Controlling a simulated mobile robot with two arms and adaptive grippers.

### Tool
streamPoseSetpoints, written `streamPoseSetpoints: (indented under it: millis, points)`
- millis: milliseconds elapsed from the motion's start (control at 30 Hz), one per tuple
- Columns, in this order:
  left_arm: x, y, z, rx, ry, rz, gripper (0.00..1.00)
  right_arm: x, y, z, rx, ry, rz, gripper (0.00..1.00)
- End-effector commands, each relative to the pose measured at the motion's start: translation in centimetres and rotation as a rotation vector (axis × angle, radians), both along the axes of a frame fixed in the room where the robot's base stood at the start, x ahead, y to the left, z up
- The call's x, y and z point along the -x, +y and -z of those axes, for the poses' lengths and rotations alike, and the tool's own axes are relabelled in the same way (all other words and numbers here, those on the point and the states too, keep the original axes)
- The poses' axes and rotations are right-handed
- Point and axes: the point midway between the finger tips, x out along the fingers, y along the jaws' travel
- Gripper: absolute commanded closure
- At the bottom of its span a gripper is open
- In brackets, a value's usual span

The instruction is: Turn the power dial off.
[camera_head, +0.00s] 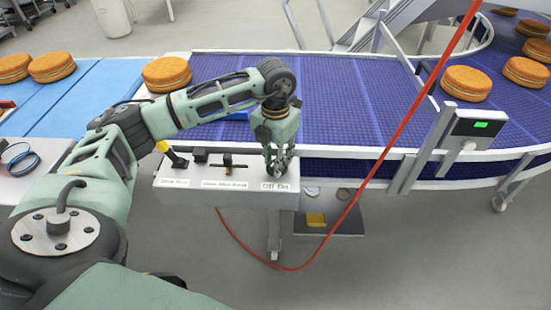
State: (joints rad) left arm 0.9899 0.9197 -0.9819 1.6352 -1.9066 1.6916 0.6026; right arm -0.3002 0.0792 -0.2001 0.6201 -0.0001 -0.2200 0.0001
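The control panel (228,172) is a light grey box at the front edge of the conveyor. Its right end has a label reading "Off On" (275,186). My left gripper (278,170) points down just above that label, where its fingers cover the power dial. I cannot make out the dial or its setting, nor whether the fingers touch it. The fingers look close together, but their grip is unclear. My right gripper is out of view.
A blue conveyor (340,100) carries round cakes (466,83). A red cable (392,140) hangs at right. A device with a green screen (478,127) stands farther right.

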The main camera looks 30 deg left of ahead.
Motion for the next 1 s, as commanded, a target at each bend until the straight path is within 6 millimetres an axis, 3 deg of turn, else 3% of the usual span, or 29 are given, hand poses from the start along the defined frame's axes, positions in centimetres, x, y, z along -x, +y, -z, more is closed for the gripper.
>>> streamPoseSetpoints:
  millis: [300,433,800,1000]
  points:
    - [0.0,0.0,0.0,0.000,0.002,-0.001,0.67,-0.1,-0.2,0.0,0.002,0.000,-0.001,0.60]
    - [0.0,0.0,-0.9,0.001,0.001,-0.001,0.67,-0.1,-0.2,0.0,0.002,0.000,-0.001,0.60]
    - [-0.1,0.0,-8.3,0.001,-0.003,0.000,0.67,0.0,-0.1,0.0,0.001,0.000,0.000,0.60]
    - [0.0,0.0,-11.1,0.000,-0.001,-0.001,0.67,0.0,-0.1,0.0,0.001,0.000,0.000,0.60]
